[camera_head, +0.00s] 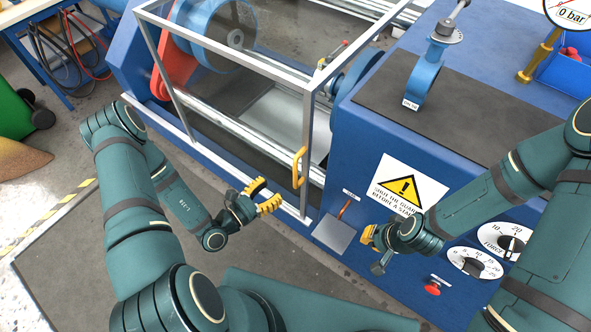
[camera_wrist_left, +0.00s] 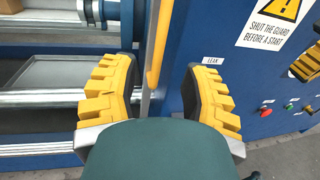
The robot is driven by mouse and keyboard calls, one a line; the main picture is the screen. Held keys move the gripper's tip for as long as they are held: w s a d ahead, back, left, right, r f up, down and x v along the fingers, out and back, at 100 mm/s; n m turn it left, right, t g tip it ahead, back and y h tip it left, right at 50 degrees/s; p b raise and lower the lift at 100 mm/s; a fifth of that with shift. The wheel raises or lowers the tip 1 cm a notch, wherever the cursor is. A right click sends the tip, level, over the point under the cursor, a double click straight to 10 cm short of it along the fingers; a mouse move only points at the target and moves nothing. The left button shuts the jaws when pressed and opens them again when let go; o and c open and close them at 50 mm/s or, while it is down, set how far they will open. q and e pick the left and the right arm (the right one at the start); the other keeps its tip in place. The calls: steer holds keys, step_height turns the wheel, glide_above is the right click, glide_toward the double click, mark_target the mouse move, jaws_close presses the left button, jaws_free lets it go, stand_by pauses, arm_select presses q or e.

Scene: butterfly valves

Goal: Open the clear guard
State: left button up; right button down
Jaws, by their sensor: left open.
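The clear guard (camera_head: 222,95) is a see-through panel in a silver frame. It stands down over the front of the blue machine. Its yellow upright handle (camera_head: 298,167) is on the frame's right post. My left gripper (camera_head: 264,195) is open and empty, a little left of and below the handle. In the left wrist view, the handle (camera_wrist_left: 155,45) shows in the gap between the two yellow fingers (camera_wrist_left: 168,88), beyond them and not gripped. My right gripper (camera_head: 369,235) is by the machine's front panel, below the warning sign; its fingers are too small to judge.
The blue machine's front panel carries a warning sign (camera_head: 405,185), a small lever (camera_head: 344,209), dials (camera_head: 475,262) and a red button (camera_head: 432,289). A blue valve (camera_head: 424,80) stands on the dark top at right. Open floor lies in front.

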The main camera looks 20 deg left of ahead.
mark_target(295, 171)
arm_select(q)
steer(key=x, duration=1)
steer(key=shift+s, duration=0.1)
jaws_close()
